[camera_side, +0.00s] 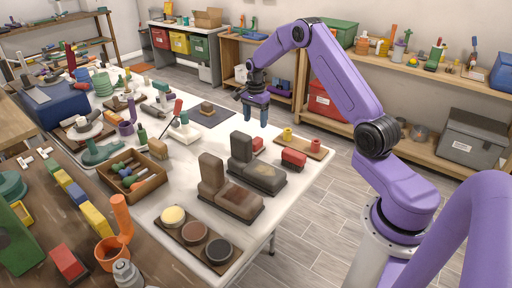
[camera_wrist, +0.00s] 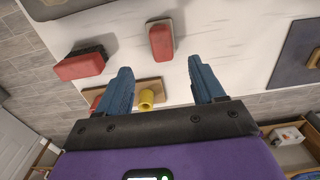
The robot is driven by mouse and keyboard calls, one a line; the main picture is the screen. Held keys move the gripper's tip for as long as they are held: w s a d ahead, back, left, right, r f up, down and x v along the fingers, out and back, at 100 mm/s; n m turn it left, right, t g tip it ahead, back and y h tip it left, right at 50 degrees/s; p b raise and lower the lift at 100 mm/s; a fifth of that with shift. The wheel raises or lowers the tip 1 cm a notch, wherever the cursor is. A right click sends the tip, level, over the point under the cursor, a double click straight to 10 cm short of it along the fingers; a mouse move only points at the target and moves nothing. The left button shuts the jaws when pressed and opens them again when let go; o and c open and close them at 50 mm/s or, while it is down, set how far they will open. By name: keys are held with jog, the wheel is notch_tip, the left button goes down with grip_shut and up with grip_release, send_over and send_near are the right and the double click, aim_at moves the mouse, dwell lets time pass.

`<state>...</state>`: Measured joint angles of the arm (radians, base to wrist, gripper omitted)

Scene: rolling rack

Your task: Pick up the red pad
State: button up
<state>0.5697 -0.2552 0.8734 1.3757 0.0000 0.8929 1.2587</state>
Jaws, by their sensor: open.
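Two red pads lie on the white table. A plain, small red pad (camera_side: 258,143) sits beside a dark brush-like block; in the wrist view this red pad (camera_wrist: 161,40) lies ahead of and between my fingertips. A second red pad (camera_side: 293,158) with a dark base lies to its right, and this pad (camera_wrist: 80,64) is left of my fingers in the wrist view. I cannot tell which one the task means. My gripper (camera_side: 256,112) is above the table's far edge, fingers pointing down. In the wrist view my gripper (camera_wrist: 160,65) is open and empty, apart from both pads.
A wooden board (camera_side: 309,150) with a yellow cylinder (camera_wrist: 147,99) is close by at the table edge. Dark L-shaped blocks (camera_side: 257,175) stand in front of the pads. A dark mat (camera_side: 210,116) with a small block lies to the left. White table surface (camera_wrist: 225,30) between is clear.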

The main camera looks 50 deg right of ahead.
aim_at(256, 140)
notch_tip(256, 140, down, 6)
jog(key=shift+r, duration=0.1)
jog(key=shift+w+d+f, duration=0.1)
jog(key=shift+d+f, duration=0.1)
jog(key=shift+f, duration=1.15)
jog(key=shift+d+f, duration=0.15)
jog(key=shift+f, duration=1.2)
jog(key=c, duration=1.2)
jog(key=shift+r, duration=0.8)
jog(key=shift+s+a+r, duration=0.85)
jog(key=shift+s+r, duration=1.05)
jog(key=shift+s, duration=0.25)
jog(key=shift+s+a+r, duration=0.9)
jog(key=shift+s+r, duration=1.05)
jog(key=shift+s, duration=0.25)
jog(key=shift+s+a+r, duration=0.85)
jog(key=shift+s+r, duration=1.05)
jog(key=shift+s, duration=0.25)
